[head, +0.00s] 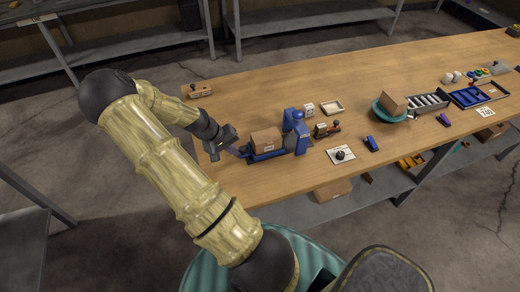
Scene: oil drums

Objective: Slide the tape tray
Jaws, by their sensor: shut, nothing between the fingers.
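A low blue tray (272,156), which looks like the tape tray, lies near the front left of the wooden table, with a small cardboard box (266,139) on it. Its right end meets an upright blue machine (296,130); whether they are joined is unclear. My gripper (241,153) is shut and empty, low over the table just left of the tray's left end. Whether the fingertips touch the tray is too small to tell.
A wooden block (200,90) sits at the back left. Right of the machine are a white plate with a black knob (341,154), a cream tray (332,107), a blue object (372,143) and a teal bowl (390,112) holding a box. The back middle of the table is clear.

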